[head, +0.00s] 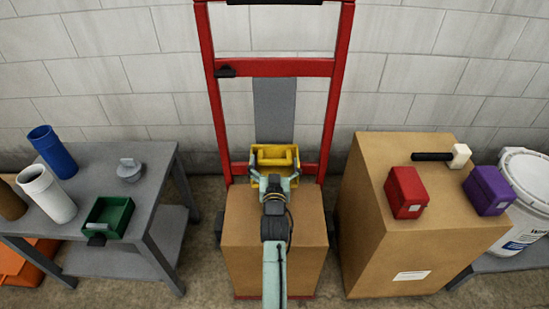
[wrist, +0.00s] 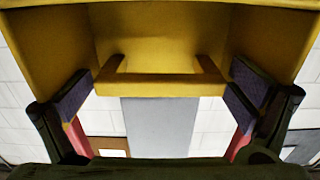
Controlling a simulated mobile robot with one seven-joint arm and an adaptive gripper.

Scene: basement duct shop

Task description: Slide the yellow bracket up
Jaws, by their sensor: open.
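The yellow bracket (head: 264,153) sits low on the grey centre strip (head: 274,108) of a red upright frame (head: 334,100), just above a cardboard box. In the wrist view the bracket (wrist: 160,22) fills the top, with its crossbar handle (wrist: 160,86) across the middle. My gripper (head: 273,180) is at the bracket's front. In the wrist view my gripper (wrist: 158,105) is open, with one finger at each side of the handle. The fingers are apart from each other, and I cannot tell whether they touch the bracket.
The cardboard box (head: 245,245) stands below my arm. A grey table (head: 158,170) at left holds cups and a green tray (head: 122,220). A large carton (head: 385,265) at right bears a red box (head: 405,190), a purple box (head: 488,188) and a mallet (head: 459,156). The strip above the bracket is clear.

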